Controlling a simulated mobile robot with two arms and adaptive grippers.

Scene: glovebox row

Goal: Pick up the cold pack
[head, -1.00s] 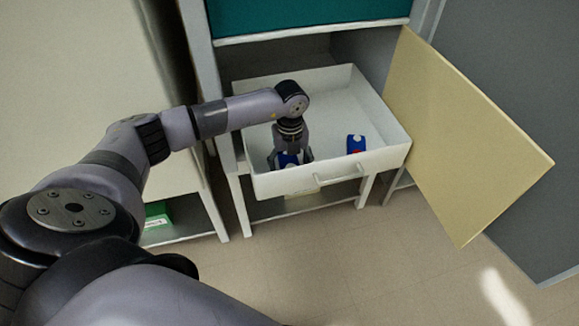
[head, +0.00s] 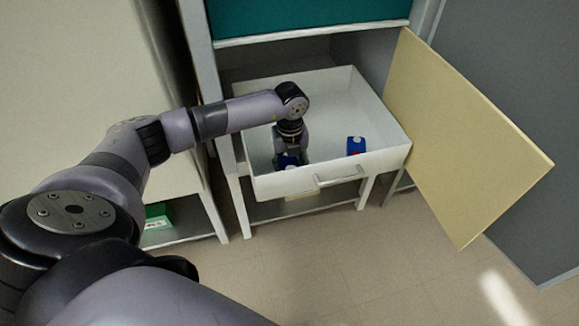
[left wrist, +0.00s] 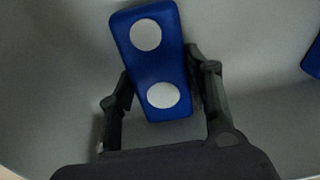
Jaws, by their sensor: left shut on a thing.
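A blue cold pack (head: 288,161) lies in the front left part of the open white drawer (head: 384,159). In the left wrist view the cold pack (left wrist: 156,62) is a rounded blue block with two white circles on its face. My left gripper (head: 289,158) is down in the drawer, pointing downward. Its fingers (left wrist: 161,78) are shut on the long sides of the pack. The head view hides part of the pack behind the gripper. I cannot tell any gap between pack and drawer floor. My right gripper is not in view.
A pale yellow door (head: 470,140) stands open at right. A green box (head: 157,216) sits on a low shelf at left.

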